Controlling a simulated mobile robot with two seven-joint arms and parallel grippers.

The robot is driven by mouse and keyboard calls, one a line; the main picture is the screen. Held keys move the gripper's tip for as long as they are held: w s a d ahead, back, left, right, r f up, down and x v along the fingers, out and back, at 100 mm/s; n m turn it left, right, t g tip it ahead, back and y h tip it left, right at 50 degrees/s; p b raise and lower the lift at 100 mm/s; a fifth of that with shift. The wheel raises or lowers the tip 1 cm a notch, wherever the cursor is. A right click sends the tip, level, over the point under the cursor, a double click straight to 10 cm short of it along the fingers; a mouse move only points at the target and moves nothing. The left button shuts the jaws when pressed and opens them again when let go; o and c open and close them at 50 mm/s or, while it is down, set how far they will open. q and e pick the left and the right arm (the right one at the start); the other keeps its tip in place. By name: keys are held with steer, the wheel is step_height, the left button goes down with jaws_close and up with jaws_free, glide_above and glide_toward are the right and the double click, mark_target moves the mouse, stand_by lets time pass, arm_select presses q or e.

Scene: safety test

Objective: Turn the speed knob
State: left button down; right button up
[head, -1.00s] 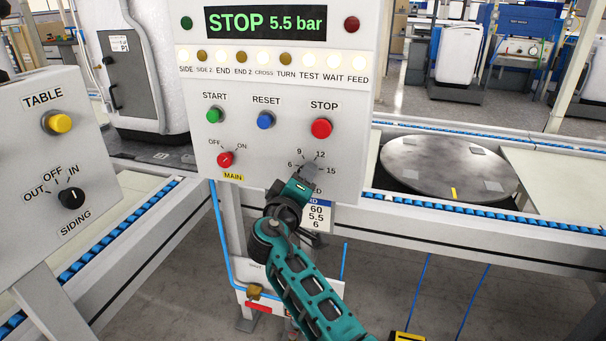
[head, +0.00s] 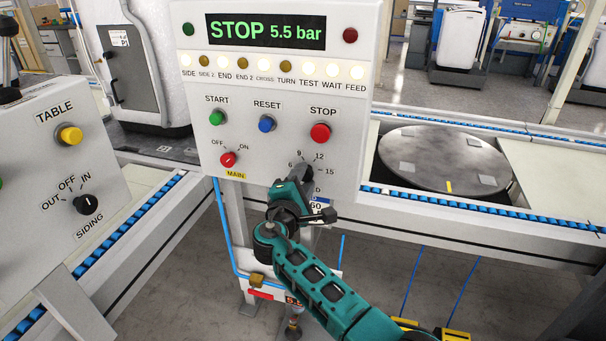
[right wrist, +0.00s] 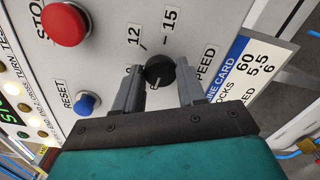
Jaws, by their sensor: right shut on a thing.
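The speed knob (right wrist: 160,70) is a small black round knob with a white mark, low on the grey control panel (head: 215,100). In the right wrist view its white mark points down toward my gripper's palm, away from the 12 and 15. My right gripper (right wrist: 158,80) has one finger on each side of the knob and is shut on it. In the head view my right gripper (head: 303,180) reaches up to the panel below the STOP button and covers part of the dial and its SPEED label. My left gripper is not in view.
Nearby on the panel are the red STOP button (head: 320,133), blue RESET button (head: 266,123), green START button (head: 217,118) and red MAIN switch (head: 228,159). The display (head: 266,31) reads STOP 5.5 bar. A siding panel (head: 60,170) stands left, a round table (head: 440,160) right.

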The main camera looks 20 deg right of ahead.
steer(key=shift+r+n+p, duration=0.1)
steer(key=shift+n+p, duration=0.2)
steer(key=shift+n, duration=0.4)
steer(key=o, duration=1.1)
steer(key=shift+c, duration=0.2)
